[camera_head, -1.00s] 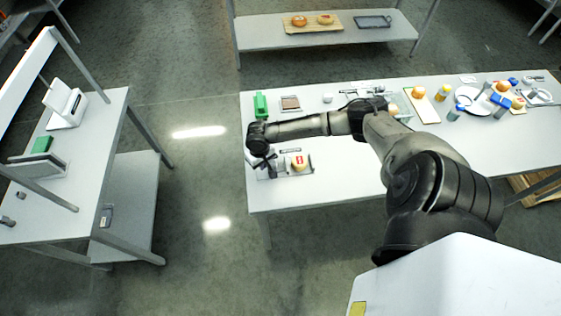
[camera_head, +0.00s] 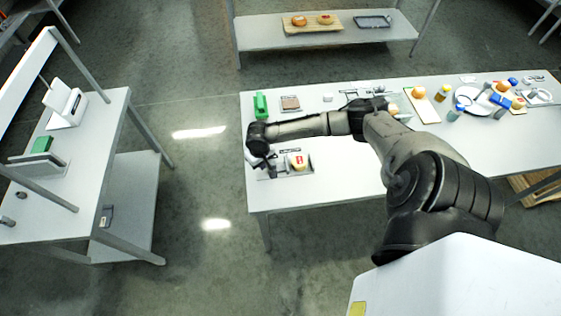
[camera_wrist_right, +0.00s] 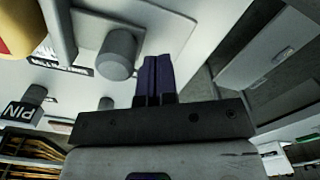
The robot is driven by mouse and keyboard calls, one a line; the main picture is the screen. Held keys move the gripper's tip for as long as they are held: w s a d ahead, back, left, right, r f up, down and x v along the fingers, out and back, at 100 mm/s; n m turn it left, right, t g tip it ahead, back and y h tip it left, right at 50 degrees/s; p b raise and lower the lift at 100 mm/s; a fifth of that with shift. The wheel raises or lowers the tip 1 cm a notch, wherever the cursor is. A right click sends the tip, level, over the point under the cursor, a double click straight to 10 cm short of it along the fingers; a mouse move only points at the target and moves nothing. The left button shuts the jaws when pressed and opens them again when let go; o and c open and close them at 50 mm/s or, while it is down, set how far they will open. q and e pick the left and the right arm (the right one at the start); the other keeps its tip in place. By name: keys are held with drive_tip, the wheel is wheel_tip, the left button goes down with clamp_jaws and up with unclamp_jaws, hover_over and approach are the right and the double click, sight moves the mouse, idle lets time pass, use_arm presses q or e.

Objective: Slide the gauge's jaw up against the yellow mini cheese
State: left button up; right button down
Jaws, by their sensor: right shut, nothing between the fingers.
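The yellow mini cheese (camera_head: 299,161), with a red mark on it, sits on the grey gauge (camera_head: 308,170) at the near left of the long table. In the right wrist view part of the cheese (camera_wrist_right: 18,28) shows at the top left. A grey upright plate (camera_wrist_right: 58,28), seemingly the jaw, stands beside it, with a round grey knob (camera_wrist_right: 117,53) to its right. Whether plate and cheese touch is unclear. My right gripper (camera_wrist_right: 158,60) is shut and empty, its dark fingers just right of the knob. In the head view it is at the gauge's left end, partly hidden by my wrist. My left gripper is not in view.
A green object (camera_head: 261,105) and a small brown-topped square (camera_head: 290,103) lie behind my right forearm. A white plate (camera_head: 470,99) and several small items crowd the table's right side. The table front right of the gauge is clear.

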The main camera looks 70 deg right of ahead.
sight(270, 162)
drive_tip(key=shift+s+d, duration=0.1)
drive_tip(key=shift+s, duration=0.05)
drive_tip(key=shift+s+d+p, duration=0.1)
drive_tip(key=shift+s+p, duration=0.05)
drive_tip(key=shift+p, duration=0.2)
drive_tip(key=shift+s+d+p, duration=0.45)
drive_tip(key=shift+s+p, duration=0.3)
drive_tip(key=shift+s, duration=0.1)
drive_tip(key=shift+s+d, duration=0.1)
drive_tip(key=shift+s, duration=0.1)
idle(0.4)
drive_tip(key=shift+s+p, duration=0.1)
drive_tip(key=shift+p, duration=0.55)
idle(0.6)
drive_tip(key=shift+p, duration=0.4)
idle(0.4)
idle(0.6)
